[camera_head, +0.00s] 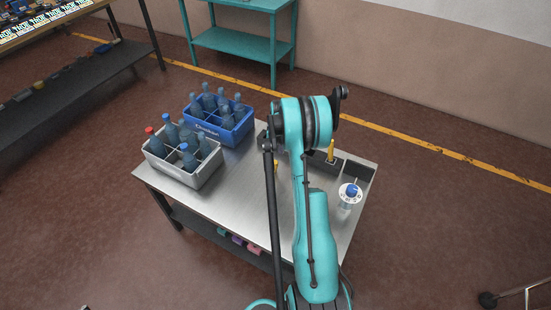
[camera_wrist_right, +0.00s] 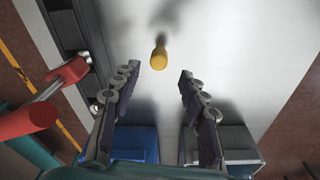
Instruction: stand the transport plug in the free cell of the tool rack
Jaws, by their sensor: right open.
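A small yellow piece, which I take to be the transport plug (camera_wrist_right: 158,54), shows on the bare table in the right wrist view. It is just ahead of and between the fingertips of my right gripper (camera_wrist_right: 157,76), which is open and empty. In the head view, a bit of yellow (camera_head: 276,168) shows beside my arm, which hides the right gripper there. The dark tool rack (camera_head: 321,163) stands at the table's back right, partly behind my arm, with a yellow-handled tool (camera_head: 331,150) upright in it. Its edge also shows in the right wrist view (camera_wrist_right: 92,60). My left gripper is out of view.
A grey crate (camera_head: 193,181) and a blue crate (camera_head: 233,137) with bottles stand at the table's left. A white round item with a blue top (camera_head: 351,191) stands at the right. A red-ended tool (camera_wrist_right: 38,117) rises close left of my right gripper.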

